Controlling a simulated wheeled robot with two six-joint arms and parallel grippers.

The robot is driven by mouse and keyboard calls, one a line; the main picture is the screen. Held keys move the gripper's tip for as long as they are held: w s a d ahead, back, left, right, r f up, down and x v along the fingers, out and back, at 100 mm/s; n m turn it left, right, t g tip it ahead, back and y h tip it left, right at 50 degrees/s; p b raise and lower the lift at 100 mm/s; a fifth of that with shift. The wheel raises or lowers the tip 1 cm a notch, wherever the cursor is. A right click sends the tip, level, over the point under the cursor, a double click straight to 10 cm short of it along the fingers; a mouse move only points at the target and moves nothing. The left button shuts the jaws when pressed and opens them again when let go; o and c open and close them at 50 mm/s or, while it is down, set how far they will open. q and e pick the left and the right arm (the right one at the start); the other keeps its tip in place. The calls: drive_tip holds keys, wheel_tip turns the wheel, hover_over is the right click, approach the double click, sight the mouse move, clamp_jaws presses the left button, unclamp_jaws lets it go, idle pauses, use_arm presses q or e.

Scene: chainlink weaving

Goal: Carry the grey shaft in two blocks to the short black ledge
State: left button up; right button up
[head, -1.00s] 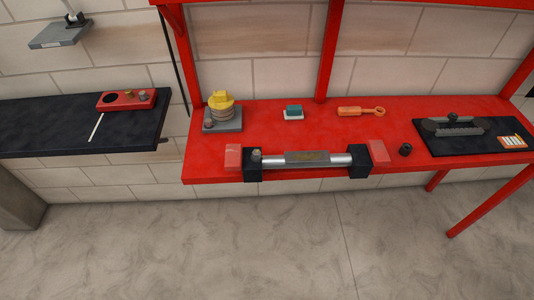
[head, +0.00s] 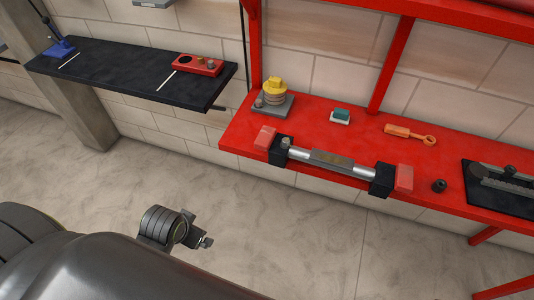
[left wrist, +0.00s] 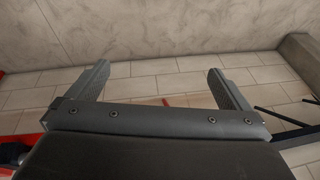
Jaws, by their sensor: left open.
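The grey shaft (head: 330,160) lies at the front edge of the red workbench. Its ends sit in two black blocks, the left block (head: 281,150) and the right block (head: 383,181), each with a red piece beside it. A wider grey plate section is at its middle. The short black ledge (head: 120,77) is on the wall left of the bench. My left gripper is open and empty in the left wrist view (left wrist: 159,68), facing bricks and floor. In the head view my dark arm fills the lower left, well short of the shaft. My right gripper is not visible.
On the ledge are a red holed block (head: 197,65), a blue-based item (head: 59,48) and white lines. The bench holds a yellow-topped stack (head: 274,91), a green block (head: 340,116), an orange tool (head: 410,134) and a black ring (head: 439,186). The floor in front is clear.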

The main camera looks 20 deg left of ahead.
use_arm(q)
drive_tip(key=w+d+m, duration=0.3)
drive_tip(key=w+m, duration=0.3)
drive_tip(key=w, duration=0.9)
use_arm(e)
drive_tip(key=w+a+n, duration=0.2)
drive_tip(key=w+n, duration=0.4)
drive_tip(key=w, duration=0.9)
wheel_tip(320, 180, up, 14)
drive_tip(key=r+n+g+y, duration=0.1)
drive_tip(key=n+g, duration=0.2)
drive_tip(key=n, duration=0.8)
hover_over(401, 181)
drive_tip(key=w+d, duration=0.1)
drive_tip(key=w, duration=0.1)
use_arm(q)
wheel_tip(401, 181, up, 15)
drive_tip(key=m+g+h, duration=0.1)
drive_tip(key=m+g, duration=0.2)
drive_tip(key=m, duration=0.8)
hover_over(271, 137)
drive_tip(key=shift+r, duration=0.2)
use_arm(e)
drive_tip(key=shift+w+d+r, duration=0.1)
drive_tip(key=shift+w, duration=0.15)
use_arm(q)
drive_tip(key=shift+a, duration=0.1)
